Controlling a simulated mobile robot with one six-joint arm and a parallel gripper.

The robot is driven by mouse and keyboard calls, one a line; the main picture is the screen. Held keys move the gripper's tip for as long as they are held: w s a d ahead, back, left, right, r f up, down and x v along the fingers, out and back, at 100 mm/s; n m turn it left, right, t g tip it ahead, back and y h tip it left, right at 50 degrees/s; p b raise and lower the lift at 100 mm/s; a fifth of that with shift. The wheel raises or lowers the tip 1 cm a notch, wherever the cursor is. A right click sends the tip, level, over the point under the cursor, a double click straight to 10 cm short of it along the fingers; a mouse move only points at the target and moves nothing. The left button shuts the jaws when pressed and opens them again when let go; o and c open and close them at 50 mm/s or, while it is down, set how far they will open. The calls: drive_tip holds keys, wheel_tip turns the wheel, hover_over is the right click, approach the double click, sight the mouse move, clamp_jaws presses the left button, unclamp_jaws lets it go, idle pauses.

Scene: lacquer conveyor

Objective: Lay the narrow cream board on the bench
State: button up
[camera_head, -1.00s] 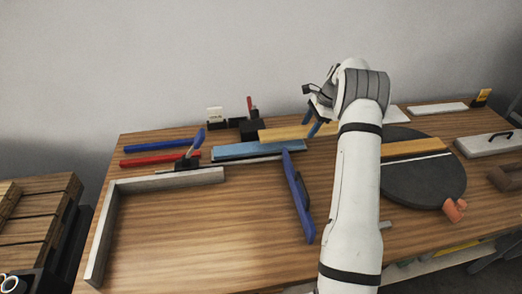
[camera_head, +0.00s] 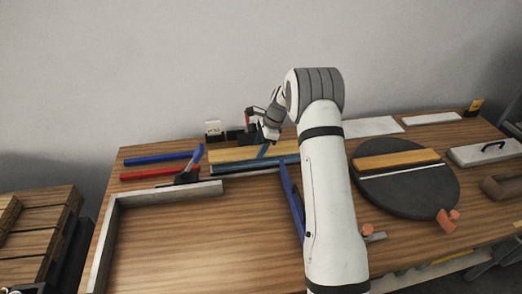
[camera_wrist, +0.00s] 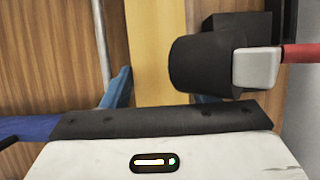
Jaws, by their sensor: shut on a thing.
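The narrow cream board (camera_head: 228,153), yellowish and long, is held crosswise behind a blue slab (camera_head: 238,167) at the back of the bench (camera_head: 220,248). My gripper (camera_head: 263,152) is shut on it. In the wrist view the board (camera_wrist: 160,45) runs up the picture between the two blue fingers of my gripper (camera_wrist: 162,92). I cannot tell whether the board touches the bench or hangs just above it. Its right end is hidden behind my arm in the head view.
A black block with a red handle (camera_wrist: 268,53) stands close beside the board. Blue (camera_head: 157,158) and red (camera_head: 160,172) bars lie left, with a metal L-shaped square (camera_head: 165,192) in front. A dark round plate (camera_head: 405,195) bearing another tan board (camera_head: 397,158) is right.

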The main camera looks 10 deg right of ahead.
drive_tip(key=shift+f, duration=1.45)
drive_tip(key=o, duration=1.2)
drive_tip(key=shift+o, duration=0.2)
drive_tip(key=shift+r, duration=0.1)
